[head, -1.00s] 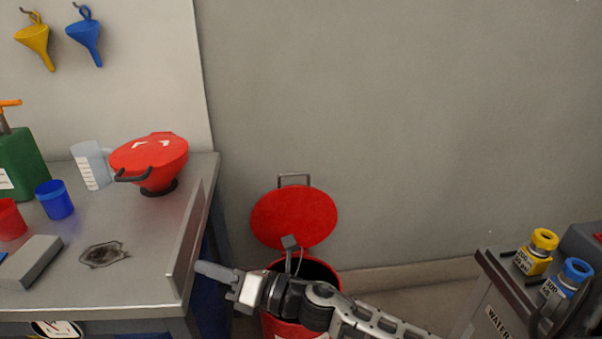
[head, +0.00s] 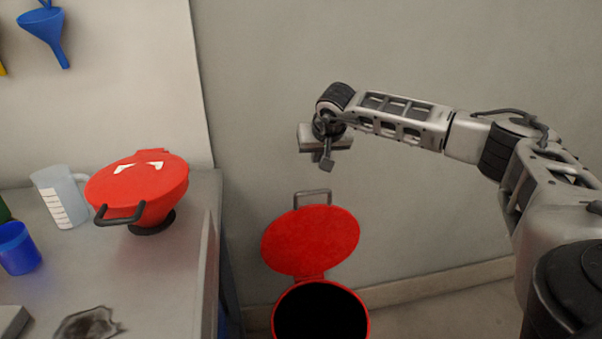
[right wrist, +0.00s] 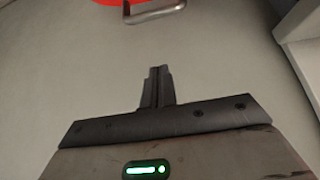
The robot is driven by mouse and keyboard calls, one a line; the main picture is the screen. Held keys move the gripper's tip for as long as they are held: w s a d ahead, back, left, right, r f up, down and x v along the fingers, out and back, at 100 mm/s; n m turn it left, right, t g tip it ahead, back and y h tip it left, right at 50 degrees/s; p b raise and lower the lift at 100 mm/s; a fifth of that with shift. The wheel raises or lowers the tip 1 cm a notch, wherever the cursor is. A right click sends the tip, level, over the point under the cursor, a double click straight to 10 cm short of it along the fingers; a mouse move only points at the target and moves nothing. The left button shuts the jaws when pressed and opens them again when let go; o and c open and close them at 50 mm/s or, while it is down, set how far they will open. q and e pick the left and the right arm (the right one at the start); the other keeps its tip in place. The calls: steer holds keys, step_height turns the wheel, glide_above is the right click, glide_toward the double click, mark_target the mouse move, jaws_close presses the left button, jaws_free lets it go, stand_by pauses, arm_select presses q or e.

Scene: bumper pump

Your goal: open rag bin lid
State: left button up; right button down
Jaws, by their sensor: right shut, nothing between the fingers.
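The rag bin (head: 367,316) stands on the floor against the wall, right of the bench. Its red lid (head: 311,241) is swung up and back, and the dark inside of the bin shows. The lid's metal handle (head: 312,197) is at the top of the raised lid; it also shows at the top edge of the right wrist view (right wrist: 154,13). My right gripper (head: 326,165) is above the lid and handle, apart from them. Its fingers (right wrist: 159,85) are shut together with nothing between them. My left gripper is not in view.
The metal bench (head: 180,270) on the left holds a red lidded container (head: 150,190), a clear measuring jug (head: 60,197), a blue cup (head: 18,249) and a dark crumpled rag (head: 88,325). A blue funnel (head: 43,28) hangs on the wall. Wall space around the bin is clear.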

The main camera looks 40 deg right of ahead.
steer(key=shift+w+d+f, duration=0.15)
steer(key=shift+d+f, duration=0.25)
steer(key=shift+d, duration=0.1)
glide_above(317, 204)
steer(key=w+d, duration=0.2)
steer(key=w, duration=0.1)
step_height(317, 204, down, 7)
steer(key=shift+s+a+f, duration=0.2)
steer(key=shift+s+a, duration=0.15)
steer(key=shift+s, duration=0.2)
steer(key=shift+s+a+f, duration=0.2)
steer(key=shift+s+a, duration=0.15)
steer(key=shift+s, duration=0.2)
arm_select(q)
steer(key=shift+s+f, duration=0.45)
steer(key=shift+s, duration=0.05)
arm_select(e)
steer(key=shift+s+a+f, duration=0.2)
steer(key=shift+s+a, duration=0.05)
steer(key=shift+s, duration=0.15)
